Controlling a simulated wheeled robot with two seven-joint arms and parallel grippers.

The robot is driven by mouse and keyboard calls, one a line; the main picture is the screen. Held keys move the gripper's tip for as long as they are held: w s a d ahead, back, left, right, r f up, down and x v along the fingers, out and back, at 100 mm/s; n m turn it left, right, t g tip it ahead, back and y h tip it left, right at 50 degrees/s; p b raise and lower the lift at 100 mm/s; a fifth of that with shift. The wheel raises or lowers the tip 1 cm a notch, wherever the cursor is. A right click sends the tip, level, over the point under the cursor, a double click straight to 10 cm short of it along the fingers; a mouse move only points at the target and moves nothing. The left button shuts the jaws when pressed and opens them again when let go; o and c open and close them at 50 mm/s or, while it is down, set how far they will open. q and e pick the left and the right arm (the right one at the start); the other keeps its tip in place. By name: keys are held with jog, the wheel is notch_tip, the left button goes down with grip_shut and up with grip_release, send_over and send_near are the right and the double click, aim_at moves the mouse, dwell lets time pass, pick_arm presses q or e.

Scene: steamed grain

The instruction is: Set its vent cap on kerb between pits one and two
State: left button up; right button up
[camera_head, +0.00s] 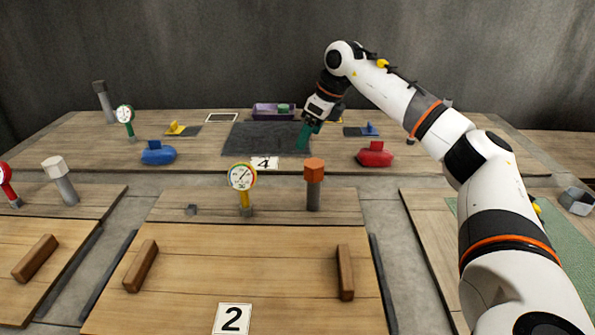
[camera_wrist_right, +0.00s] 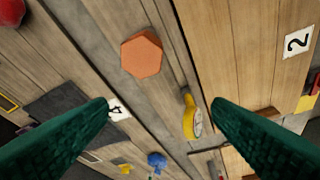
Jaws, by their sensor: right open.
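An orange hexagonal cap (camera_head: 314,170) sits on a dark post on the back part of the pit marked 2 (camera_head: 170,312), right of a yellow gauge (camera_head: 242,178). In the right wrist view the cap (camera_wrist_right: 142,53) shows from above, ahead of the fingers. My right gripper (camera_head: 309,133) is above and behind the cap, over the area near the dark mat. Its green fingers (camera_wrist_right: 165,105) are apart with nothing held. Grey kerb strips run left (camera_head: 108,252) and right (camera_head: 392,235) of pit 2. No number 1 shows. My left gripper is out of view.
A white-capped post (camera_head: 57,169) and a red gauge (camera_head: 6,184) stand on the left pit. A blue block (camera_head: 157,153) and a red block (camera_head: 375,154) lie near card 4 (camera_head: 265,163). A purple tray (camera_head: 265,111) is behind. Brown bars (camera_head: 141,266) lie on pit 2.

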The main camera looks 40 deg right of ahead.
jog(key=s+d+m+g+h, duration=0.1)
jog(key=s+d+m, duration=0.1)
jog(key=d, duration=0.1)
jog(key=b, duration=0.1)
send_over(315, 163)
jog(key=s, duration=0.2)
jog(key=f, duration=0.5)
jog(key=shift+w+d, duration=0.2)
jog(key=shift+d, duration=0.05)
jog(key=shift+b+x, duration=0.65)
jog(key=shift+x, duration=2.5)
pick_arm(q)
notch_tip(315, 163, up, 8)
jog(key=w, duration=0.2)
pick_arm(e)
jog(key=shift+w+a+r, duration=0.1)
jog(key=shift+w, duration=0.05)
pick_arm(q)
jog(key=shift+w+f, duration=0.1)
pick_arm(e)
jog(key=c, duration=1.1)
jog(key=shift+c, duration=0.2)
jog(key=shift+r, duration=0.1)
